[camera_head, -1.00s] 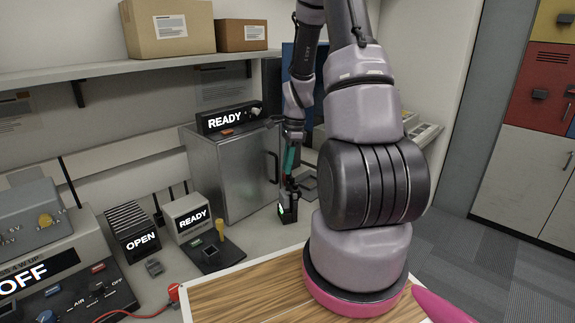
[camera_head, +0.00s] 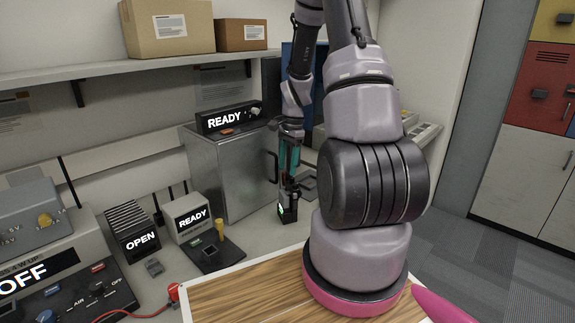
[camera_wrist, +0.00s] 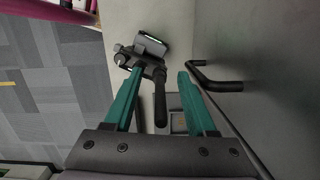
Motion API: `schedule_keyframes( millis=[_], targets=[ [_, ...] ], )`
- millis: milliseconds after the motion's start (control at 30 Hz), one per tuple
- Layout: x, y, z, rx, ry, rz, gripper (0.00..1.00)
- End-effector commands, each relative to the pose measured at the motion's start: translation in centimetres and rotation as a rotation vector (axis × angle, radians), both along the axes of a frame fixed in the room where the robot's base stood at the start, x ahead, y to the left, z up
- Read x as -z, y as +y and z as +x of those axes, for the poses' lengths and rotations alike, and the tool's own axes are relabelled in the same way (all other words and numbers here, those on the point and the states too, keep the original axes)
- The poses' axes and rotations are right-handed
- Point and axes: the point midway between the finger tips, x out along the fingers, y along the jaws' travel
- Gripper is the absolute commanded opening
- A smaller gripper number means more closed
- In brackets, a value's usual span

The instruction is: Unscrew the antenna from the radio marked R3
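A dark handheld radio (camera_head: 288,208) with a small lit green screen stands upright on the counter, right of the metal cabinet. Any R3 mark on it is too small to read. In the wrist view the radio (camera_wrist: 152,46) lies beyond my fingertips. Its thick black antenna (camera_wrist: 160,104) points toward the camera, between my two teal fingers. My gripper (camera_wrist: 159,75) is open, with visible gaps between the antenna and both fingers. In the head view my gripper (camera_head: 290,170) hangs just over the radio top, fingers pointing down; the antenna is hard to make out there.
The metal cabinet (camera_head: 228,172) stands close to the left of my gripper; its dark handle (camera_wrist: 215,82) is near my right finger in the wrist view. A charger dock (camera_head: 210,253) and a READY box (camera_head: 188,218) sit farther left. A wooden board (camera_head: 240,297) lies in front.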

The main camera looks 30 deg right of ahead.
Motion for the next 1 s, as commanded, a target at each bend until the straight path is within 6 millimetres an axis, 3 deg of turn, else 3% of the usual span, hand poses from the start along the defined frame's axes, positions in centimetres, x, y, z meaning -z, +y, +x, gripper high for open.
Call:
schedule_keyframes(
  millis=[233,700,767,800,1000],
  targets=[
    [-0.8,-0.1,0.1,0.000,-0.002,-0.001,0.56],
    [-9.1,-1.3,0.4,-0.001,-0.003,-0.001,0.56],
    [-9.8,-1.4,0.4,0.000,-0.002,-0.001,0.56],
    [-10.1,-1.5,0.4,0.000,-0.002,-0.001,0.49],
    [-11.0,-1.2,0.3,-0.006,-0.002,-0.028,0.49]
  ],
)
